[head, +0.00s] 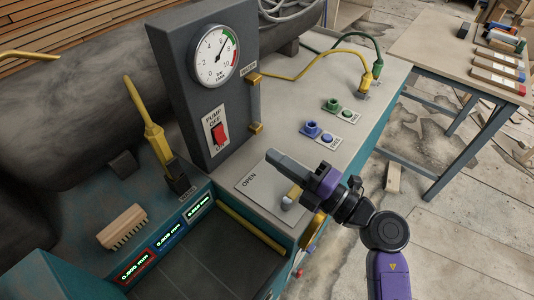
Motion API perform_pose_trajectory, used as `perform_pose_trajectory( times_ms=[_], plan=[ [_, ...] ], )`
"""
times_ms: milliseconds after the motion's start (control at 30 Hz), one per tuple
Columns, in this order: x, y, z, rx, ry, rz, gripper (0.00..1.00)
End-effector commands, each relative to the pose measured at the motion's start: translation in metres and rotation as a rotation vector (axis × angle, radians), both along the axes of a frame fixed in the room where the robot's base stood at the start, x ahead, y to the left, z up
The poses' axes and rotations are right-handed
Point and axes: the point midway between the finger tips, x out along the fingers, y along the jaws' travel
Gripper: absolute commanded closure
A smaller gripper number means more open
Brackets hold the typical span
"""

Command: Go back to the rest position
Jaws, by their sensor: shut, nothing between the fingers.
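My gripper (273,157) reaches in from the lower right, with a purple body and grey fingers. Its fingers are shut with nothing between them. They point left and appear above the grey plate marked OPEN (255,190). A pale knob or lever (291,195) shows just below my gripper at the plate's right side. My gripper and wrist hide part of the plate and the bench edge behind them.
A dark pump box (210,95) with a gauge (215,56) and red switch (219,133) stands at left of my gripper. Green (332,105) and blue (312,129) fittings sit behind it. A brush (122,227) lies at lower left. Open floor (460,235) is at right, before a side table (450,50).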

Motion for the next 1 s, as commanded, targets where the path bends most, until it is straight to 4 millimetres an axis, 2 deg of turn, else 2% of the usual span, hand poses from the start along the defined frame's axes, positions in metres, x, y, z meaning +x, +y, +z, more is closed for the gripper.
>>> perform_pose_trajectory(
  times_ms=[633, 733, 833, 900, 1000],
  plan=[
    [0.001, -0.003, 0.001, -0.003, -0.01, -0.011, 1.0],
    [0.005, -0.01, 0.019, 0.051, -0.043, -0.044, 1.0],
    [0.004, -0.024, 0.052, 0.154, -0.088, -0.084, 1.0],
    [-0.005, -0.037, 0.069, 0.257, -0.099, -0.12, 1.0],
    [-0.023, -0.057, 0.084, 0.418, -0.084, -0.175, 1.0]
  ],
)
